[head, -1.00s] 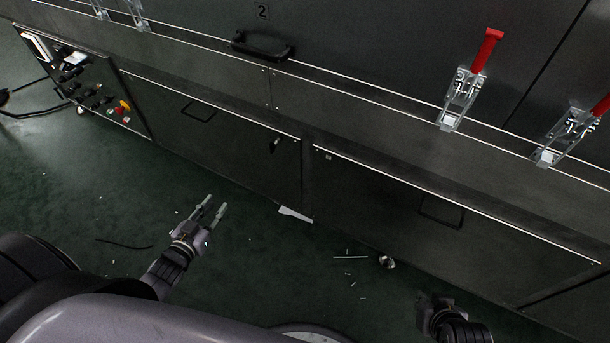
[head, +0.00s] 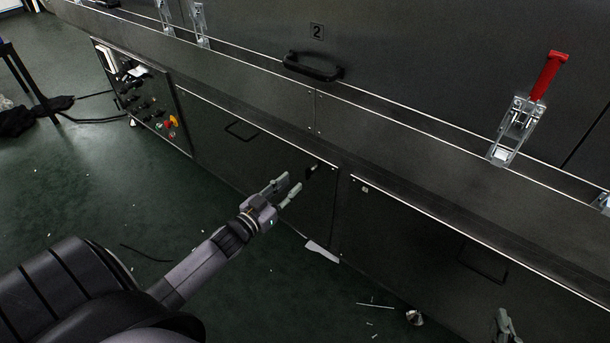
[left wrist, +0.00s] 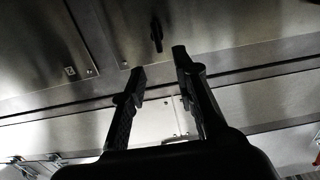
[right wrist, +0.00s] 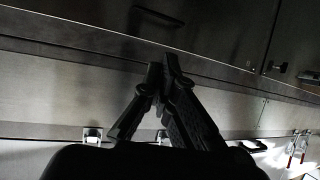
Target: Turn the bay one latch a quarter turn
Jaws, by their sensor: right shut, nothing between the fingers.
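A small dark latch (head: 312,171) sits near the upper right corner of the lower left panel (head: 225,150); I take it for the bay one latch, though no bay label shows beside it. It also shows in the left wrist view (left wrist: 157,33), beyond the fingertips and between their lines. My left gripper (head: 287,185) is open and empty, just left of and below the latch in the head view, apart from it. My right gripper (head: 506,325) is partly cut off at the bottom right of the head view. In the right wrist view (right wrist: 163,65) its fingers are together and empty.
A black handle (head: 313,67) and a red-handled clamp (head: 519,122) are on the machine above. A control panel (head: 143,97) is at the left.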

